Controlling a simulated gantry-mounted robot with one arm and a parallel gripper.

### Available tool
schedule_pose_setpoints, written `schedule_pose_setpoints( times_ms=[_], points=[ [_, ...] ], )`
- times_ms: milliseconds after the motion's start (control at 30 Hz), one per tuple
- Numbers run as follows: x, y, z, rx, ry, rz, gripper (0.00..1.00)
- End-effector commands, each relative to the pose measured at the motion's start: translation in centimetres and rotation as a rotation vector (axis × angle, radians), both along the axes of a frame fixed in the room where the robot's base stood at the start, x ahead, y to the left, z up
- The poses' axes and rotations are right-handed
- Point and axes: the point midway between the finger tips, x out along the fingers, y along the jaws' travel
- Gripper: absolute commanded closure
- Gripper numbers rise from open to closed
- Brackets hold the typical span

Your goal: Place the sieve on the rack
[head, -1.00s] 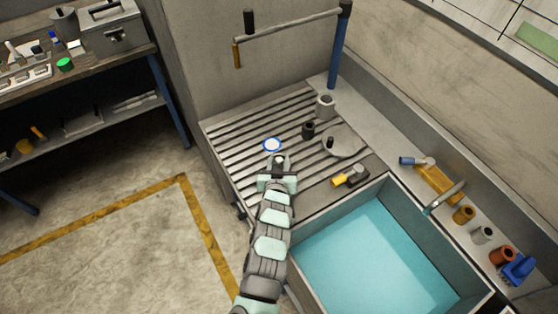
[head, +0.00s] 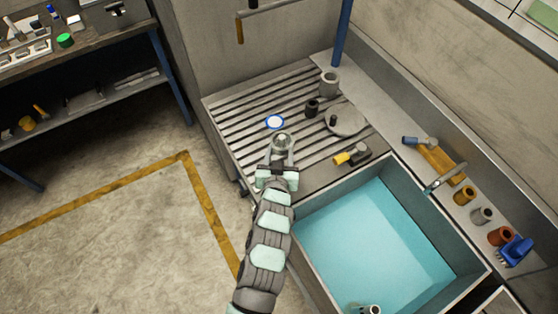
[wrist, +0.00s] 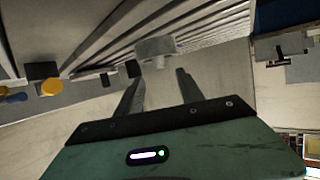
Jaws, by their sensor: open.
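A small grey round-topped piece, which looks like the sieve (head: 283,138), stands on the slatted metal rack (head: 230,108) near its front edge. It also shows as a pale grey block (wrist: 155,47) in the wrist view. My gripper (head: 281,153) reaches in from the front, its two fingers open and pointing at the piece. In the wrist view the piece is just beyond my open fingertips (wrist: 159,72), apparently apart from them. Its underside is hidden in the head view.
A dark cup (head: 312,107), a grey cup (head: 329,84), a round lidded plate (head: 347,120) and a yellow-handled tool (head: 351,156) stand to the right. The blue sink (head: 370,240) lies front right.

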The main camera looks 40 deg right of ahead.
Motion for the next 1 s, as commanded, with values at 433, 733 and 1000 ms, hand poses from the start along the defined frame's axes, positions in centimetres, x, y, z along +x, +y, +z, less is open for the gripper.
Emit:
schedule_pose_setpoints(
  times_ms=[433, 733, 1000],
  points=[
    [-2.6, 2.8, 1.3, 0.000, 0.003, 0.001, 0.55],
    [-1.8, 3.3, 2.1, -0.036, -0.020, 0.016, 0.55],
    [3.9, 12.2, 10.4, -0.362, -0.354, 0.196, 0.55]
  ],
)
